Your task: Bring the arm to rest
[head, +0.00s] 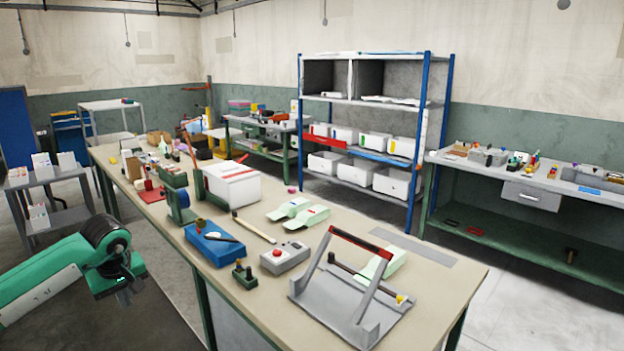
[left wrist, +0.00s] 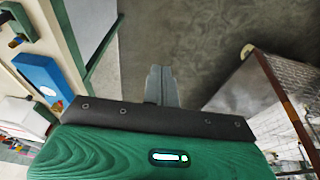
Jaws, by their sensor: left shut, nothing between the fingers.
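My left arm comes in from the left in the head view, with a green and white link and a black wrist. My left gripper (head: 124,296) hangs below the wrist, off the near left side of the workbench (head: 445,262), over the floor. In the left wrist view its fingers (left wrist: 160,86) are together, with nothing between them and grey floor beyond. My right gripper shows in neither view.
On the bench stand a grey press frame with a red bar (head: 362,242), a grey box with a red button (head: 284,258), a blue block (head: 212,245) and a white box (head: 232,184). A grey cart (head: 60,214) stands at left.

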